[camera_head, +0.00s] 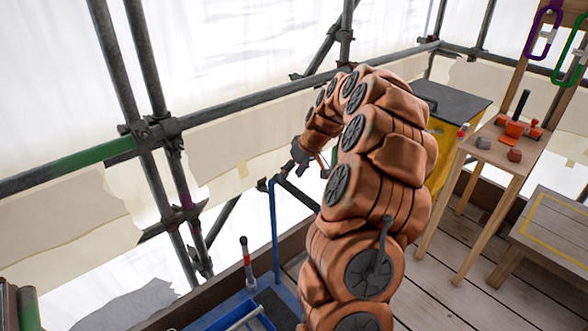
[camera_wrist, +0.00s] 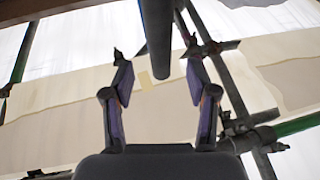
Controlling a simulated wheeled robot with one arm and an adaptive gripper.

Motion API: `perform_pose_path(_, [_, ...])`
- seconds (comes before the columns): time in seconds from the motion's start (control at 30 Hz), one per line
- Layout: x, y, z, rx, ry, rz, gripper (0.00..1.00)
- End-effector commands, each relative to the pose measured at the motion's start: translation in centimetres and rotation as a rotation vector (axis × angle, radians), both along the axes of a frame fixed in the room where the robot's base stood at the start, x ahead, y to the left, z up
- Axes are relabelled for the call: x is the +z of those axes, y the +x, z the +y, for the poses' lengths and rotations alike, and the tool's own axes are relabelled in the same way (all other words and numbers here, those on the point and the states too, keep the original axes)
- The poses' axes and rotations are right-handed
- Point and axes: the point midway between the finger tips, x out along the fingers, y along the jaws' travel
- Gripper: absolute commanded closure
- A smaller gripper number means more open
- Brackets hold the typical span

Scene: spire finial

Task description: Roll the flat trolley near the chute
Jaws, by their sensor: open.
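A blue, flat-bedded thing (camera_head: 276,303), which looks like the flat trolley, is at the bottom of the head view. A thin blue upright post (camera_head: 275,225) rises at its back, and my arm hides its right part. My gripper (camera_head: 318,160) is up near the scaffold rails, above and apart from the blue bed, partly hidden by my arm. In the wrist view its two fingers with purple pads (camera_wrist: 158,85) are apart and hold nothing. A dark tube end shows between them; its depth is unclear. I cannot make out a chute.
Scaffold tubes (camera_head: 250,103) with pale sheeting run along the left and back. A yellow bin with a dark lid (camera_head: 452,102) stands behind my arm. A wooden table (camera_head: 497,150) holds red and grey items. A low wooden bench (camera_head: 555,225) is at right. Plank floor (camera_head: 450,290) is clear between.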

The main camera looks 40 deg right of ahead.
Motion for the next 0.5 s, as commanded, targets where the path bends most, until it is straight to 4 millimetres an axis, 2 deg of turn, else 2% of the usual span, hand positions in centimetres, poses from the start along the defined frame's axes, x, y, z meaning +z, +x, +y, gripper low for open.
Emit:
perform_pose_path(0.3, [-4.0, 1.6, 1.0, 0.002, 0.005, 0.005, 0.42])
perform_pose_path(0.5, [-5.1, 2.2, 1.1, 0.0, 0.0, 0.001, 0.42])
